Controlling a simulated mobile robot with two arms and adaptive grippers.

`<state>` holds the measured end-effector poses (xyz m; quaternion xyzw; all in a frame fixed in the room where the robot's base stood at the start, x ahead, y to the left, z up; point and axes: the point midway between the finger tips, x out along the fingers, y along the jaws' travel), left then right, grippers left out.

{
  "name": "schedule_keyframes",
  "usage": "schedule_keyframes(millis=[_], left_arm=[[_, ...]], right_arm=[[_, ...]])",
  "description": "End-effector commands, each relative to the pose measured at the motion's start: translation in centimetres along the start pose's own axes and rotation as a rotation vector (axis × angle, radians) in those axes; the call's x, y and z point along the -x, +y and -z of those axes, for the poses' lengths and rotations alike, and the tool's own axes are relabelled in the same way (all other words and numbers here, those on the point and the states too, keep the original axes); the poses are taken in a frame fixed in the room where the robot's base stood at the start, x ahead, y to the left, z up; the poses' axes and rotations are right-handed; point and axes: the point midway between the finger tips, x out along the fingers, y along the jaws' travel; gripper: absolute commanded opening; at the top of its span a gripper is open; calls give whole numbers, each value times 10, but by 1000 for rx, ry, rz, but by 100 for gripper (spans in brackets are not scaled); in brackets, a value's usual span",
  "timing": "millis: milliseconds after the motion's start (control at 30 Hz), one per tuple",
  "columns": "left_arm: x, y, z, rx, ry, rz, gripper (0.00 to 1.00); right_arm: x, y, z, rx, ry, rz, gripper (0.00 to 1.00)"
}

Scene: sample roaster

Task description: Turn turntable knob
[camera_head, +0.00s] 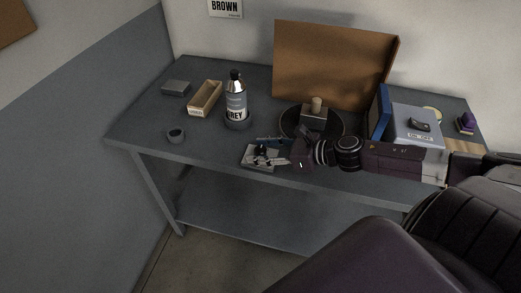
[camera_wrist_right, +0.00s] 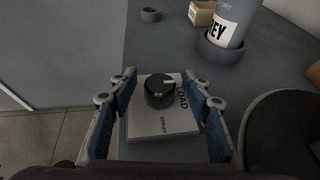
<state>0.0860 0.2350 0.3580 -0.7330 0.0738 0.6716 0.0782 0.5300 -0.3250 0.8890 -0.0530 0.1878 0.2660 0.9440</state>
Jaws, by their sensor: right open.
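The turntable knob (camera_wrist_right: 160,90) is a round black knob with a pale pointer line. It sits on a pale plate (camera_wrist_right: 160,126) marked LOAD and SPRAY; the pointer is toward LOAD. The plate also shows in the head view (camera_head: 259,163), where my gripper partly hides it. My right gripper (camera_wrist_right: 158,80) is open, its blue-padded fingers on either side of the knob with gaps; I cannot tell its height above the plate. In the head view the right gripper (camera_head: 270,149) reaches in from the right. The dark round turntable (camera_head: 338,128) carries a block (camera_head: 313,119). My left gripper is out of view.
A grey spray bottle (camera_head: 236,100) stands in a dark ring holder. A brown board (camera_head: 330,65) stands behind the turntable; a pale ON/OFF box (camera_head: 418,135) is right.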

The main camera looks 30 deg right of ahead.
Motion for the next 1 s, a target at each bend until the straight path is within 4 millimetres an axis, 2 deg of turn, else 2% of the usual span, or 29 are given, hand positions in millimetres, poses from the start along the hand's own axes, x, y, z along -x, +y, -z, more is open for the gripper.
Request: schedule_keyframes(millis=[33, 400, 667, 867, 1000], left_arm=[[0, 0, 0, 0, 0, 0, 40], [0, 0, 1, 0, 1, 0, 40], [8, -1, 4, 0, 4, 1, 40], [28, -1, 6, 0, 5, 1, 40], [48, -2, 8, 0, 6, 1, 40]], right_arm=[[0, 0, 0, 0, 0, 0, 41], [0, 0, 0, 0, 0, 0, 2], [1, 1, -2, -13, -1, 26, 2], [2, 2, -6, -51, -2, 115, 2], [3, 2, -8, -95, -2, 216, 2]])
